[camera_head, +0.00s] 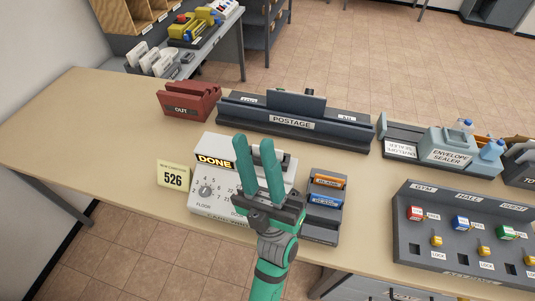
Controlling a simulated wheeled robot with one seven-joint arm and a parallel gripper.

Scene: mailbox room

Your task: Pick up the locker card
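I cannot make out a card plainly marked as the locker card. A white machine (215,208) with a "DONE" display, a "FLOOR" dial and a partly covered label stands on the table. A pale yellow card or sign reading "526" (173,177) stands at its left. A dark holder (320,226) at its right bears an orange labelled piece (329,181) and a blue labelled piece (326,200). My gripper (254,141) is open, its teal fingers apart with nothing seen between them. It is in front of the machine in the picture and hides its middle and right part.
A red "OUT" tray (188,101) and a long dark "POSTAGE" unit (292,125) stand behind. An envelope sealer (450,150) and a dark key panel (470,213) are at the right. The table's left part (85,125) is clear.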

